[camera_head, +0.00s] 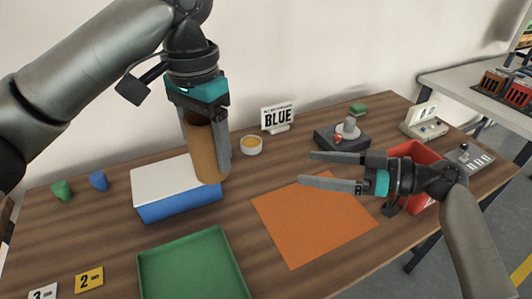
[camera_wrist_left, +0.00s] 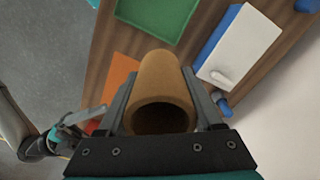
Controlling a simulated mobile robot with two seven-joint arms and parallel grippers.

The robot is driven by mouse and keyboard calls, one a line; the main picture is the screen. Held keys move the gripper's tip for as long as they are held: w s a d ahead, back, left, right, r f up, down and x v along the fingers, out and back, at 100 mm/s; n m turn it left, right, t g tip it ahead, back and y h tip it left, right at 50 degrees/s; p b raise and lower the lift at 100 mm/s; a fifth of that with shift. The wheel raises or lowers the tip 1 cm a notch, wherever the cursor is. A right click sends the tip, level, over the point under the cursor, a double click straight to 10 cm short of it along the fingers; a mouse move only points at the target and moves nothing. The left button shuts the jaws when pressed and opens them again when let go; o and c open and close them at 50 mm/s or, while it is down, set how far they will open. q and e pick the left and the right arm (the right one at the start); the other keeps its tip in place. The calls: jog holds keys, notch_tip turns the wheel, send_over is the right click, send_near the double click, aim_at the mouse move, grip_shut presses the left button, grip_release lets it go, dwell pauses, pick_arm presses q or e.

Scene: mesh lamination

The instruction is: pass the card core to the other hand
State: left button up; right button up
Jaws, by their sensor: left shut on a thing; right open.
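The card core (camera_head: 202,150) is a brown cardboard tube, upright.
Number cards lie front left.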

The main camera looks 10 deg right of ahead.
aim_at(208, 147)
jog(key=s+a+r+n+g+y, duration=0.3)
jog(key=a+r+n+g+y, duration=0.25)
jog(key=a, duration=0.55)
jog(key=w+a+r+h, duration=0.1)
jog(key=w+a, duration=0.1)
jog(key=a, duration=0.9)
jog(key=shift+w+a+r+t+h, duration=0.25)
jog(key=shift+w+t+h, duration=0.1)
jog(key=shift+t, duration=0.1)
jog(key=shift+n, duration=0.25)
jog(key=shift+s, duration=0.1)
jog(key=c, duration=1.3)
jog(key=o, duration=1.3)
